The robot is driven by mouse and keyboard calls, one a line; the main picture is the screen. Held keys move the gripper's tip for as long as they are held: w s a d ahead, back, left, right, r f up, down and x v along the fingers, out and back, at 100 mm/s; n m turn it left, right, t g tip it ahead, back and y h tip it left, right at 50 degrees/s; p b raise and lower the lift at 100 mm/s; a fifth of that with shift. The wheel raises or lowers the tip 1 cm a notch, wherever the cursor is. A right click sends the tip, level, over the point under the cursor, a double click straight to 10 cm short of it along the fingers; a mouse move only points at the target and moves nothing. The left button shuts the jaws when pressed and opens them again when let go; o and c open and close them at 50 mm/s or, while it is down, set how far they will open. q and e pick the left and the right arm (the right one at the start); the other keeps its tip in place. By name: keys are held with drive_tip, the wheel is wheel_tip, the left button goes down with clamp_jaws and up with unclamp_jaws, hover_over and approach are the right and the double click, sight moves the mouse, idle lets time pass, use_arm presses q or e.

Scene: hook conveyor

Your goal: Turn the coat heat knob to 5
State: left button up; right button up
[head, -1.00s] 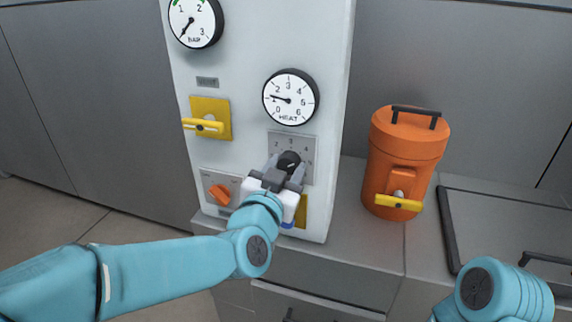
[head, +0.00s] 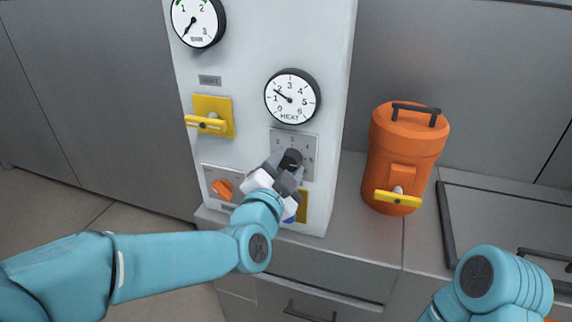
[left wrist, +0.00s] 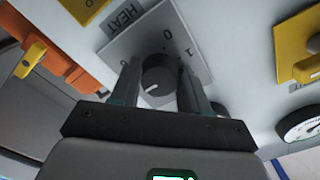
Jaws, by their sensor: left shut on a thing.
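The black heat knob (head: 291,160) sits on a grey numbered plate (head: 307,142) on the white panel. My left gripper (head: 289,166) is shut on the knob, one finger on each side, and is tilted. In the left wrist view the knob (left wrist: 158,78) lies between the fingers, and a white pointer mark shows on its face. The plate's numbers are partly hidden by the fingers. Above it, the round HEAT gauge (head: 291,97) has its needle between 1 and 2, close to 2. My right gripper is out of view; only part of that arm shows at lower right.
An orange canister (head: 405,160) with a yellow tap stands on the counter to the right. A yellow part shows below the knob.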

use_arm(q)
drive_tip(key=shift+f, duration=0.15)
drive_tip(key=o, duration=1.1)
drive_tip(key=shift+c, duration=0.2)
drive_tip(key=shift+s, duration=0.1)
drive_tip(key=v, duration=1.6)
drive_tip(key=shift+b, duration=0.3)
drive_tip(key=shift+s, duration=0.1)
